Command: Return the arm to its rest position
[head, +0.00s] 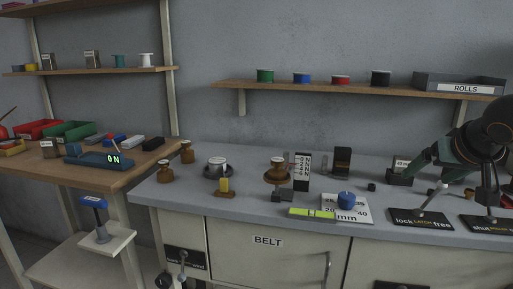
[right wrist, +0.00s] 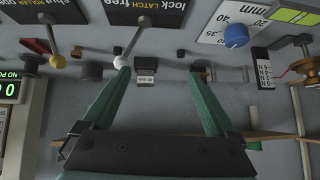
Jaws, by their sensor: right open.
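My right arm comes in from the right in the head view, above the grey bench. My right gripper (head: 427,180) has two green fingers, spread apart with nothing between them. It hangs above the lever plate marked "lock LATCH free" (head: 408,220). In the right wrist view the open gripper (right wrist: 159,74) shows its two fingers wide apart. A white lever knob (right wrist: 120,62) appears close to one fingertip there; I cannot tell whether they touch. My left gripper is in neither view.
A blue knob (head: 346,199) on a dial plate, a green-yellow level (head: 312,213) and brass weights stand on the bench. A second lever plate (head: 484,224) is at right. A shelf (head: 350,89) with spools and a ROLLS tray (head: 458,84) is behind.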

